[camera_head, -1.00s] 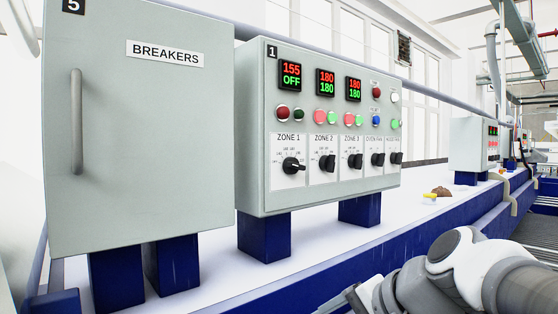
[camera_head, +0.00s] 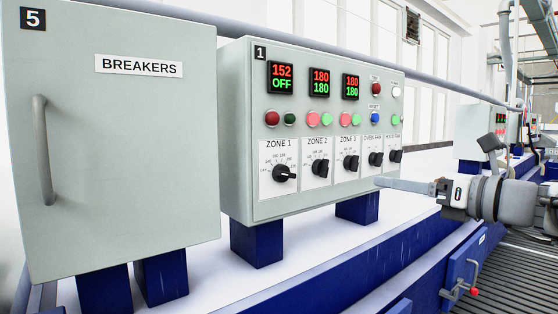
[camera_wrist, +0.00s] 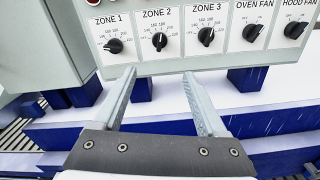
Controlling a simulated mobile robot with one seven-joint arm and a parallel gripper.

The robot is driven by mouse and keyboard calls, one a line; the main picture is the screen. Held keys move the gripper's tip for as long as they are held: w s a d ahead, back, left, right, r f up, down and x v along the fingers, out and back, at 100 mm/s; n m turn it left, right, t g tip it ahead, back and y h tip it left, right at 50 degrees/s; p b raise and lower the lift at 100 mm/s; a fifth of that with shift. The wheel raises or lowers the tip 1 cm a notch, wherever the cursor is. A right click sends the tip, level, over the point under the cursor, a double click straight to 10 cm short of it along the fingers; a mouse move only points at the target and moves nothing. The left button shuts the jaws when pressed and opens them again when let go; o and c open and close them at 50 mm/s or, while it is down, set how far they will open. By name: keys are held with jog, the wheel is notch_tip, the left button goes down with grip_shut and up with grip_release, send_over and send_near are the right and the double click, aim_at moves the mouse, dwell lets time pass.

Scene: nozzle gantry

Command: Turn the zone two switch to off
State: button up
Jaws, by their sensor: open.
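The zone 2 switch (camera_head: 320,167) is a black rotary knob on the grey control box (camera_head: 240,150) marked 1. The zone 2 display (camera_head: 320,81) reads 180 over 180. My gripper (camera_wrist: 159,74) is open and empty, apart from the box. In the head view my gripper (camera_head: 380,182) reaches in from the right, in front of the box's lower right part.
The zone 1 knob (camera_wrist: 114,46) and zone 3 knob (camera_wrist: 206,36) flank the zone 2 knob closely. The zone 1 display (camera_head: 281,78) reads 152 over OFF. A breakers cabinet (camera_head: 110,170) stands at the left. The white ledge (camera_head: 300,250) before the box is clear.

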aim_at(328, 168)
jog(key=shift+m, duration=0.3)
jog(key=p+x, duration=0.1)
jog(key=x, duration=0.4)
jog(key=p+x, duration=0.1)
jog(key=x, duration=0.5)
jog(key=r+p+x, duration=0.1)
jog(key=x, duration=0.5)
jog(key=shift+d, duration=0.1)
jog(key=shift+c, duration=0.3)
grip_shut()
